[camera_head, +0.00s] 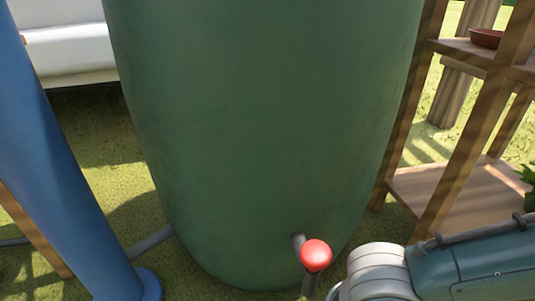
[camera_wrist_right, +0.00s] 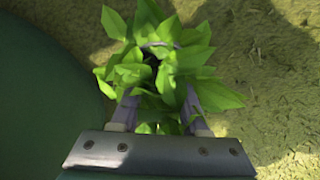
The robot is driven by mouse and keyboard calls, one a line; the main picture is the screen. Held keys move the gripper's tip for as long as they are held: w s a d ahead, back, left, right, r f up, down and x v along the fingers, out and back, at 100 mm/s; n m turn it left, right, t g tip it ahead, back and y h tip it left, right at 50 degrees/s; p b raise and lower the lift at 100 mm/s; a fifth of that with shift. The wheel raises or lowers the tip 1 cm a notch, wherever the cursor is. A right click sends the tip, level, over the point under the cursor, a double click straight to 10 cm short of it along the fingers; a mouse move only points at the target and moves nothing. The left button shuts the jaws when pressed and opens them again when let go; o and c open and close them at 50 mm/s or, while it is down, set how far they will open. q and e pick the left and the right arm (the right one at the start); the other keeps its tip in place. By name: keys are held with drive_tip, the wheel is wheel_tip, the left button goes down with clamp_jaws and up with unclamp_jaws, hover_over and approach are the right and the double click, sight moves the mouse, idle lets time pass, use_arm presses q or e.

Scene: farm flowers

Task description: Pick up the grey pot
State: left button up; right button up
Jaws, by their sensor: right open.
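In the right wrist view, a bushy green plant (camera_wrist_right: 150,65) fills the space ahead of and between the fingers of my right gripper (camera_wrist_right: 160,112). The gripper is open, with one finger on each side of the foliage. I cannot make out the grey pot clearly; leaves cover whatever is beneath them. A small grey curved edge (camera_wrist_right: 160,45) shows among the leaves, and I cannot tell whether it is the pot's rim. The head view shows my right arm at the lower right, but not its gripper. My left gripper is in neither view.
A large green barrel (camera_head: 265,120) with a red-handled tap (camera_head: 316,254) fills the middle of the head view. A blue post (camera_head: 60,170) stands left. A wooden shelf (camera_head: 460,190) stands right, with a brown bowl (camera_head: 487,38). Grass (camera_wrist_right: 275,90) lies open right of the plant.

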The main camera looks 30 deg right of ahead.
drive_tip(key=shift+a+f, duration=0.1)
drive_tip(key=shift+f, duration=0.5)
drive_tip(key=shift+r, duration=0.15)
drive_tip(key=shift+c, duration=0.3)
clamp_jaws()
idle(0.5)
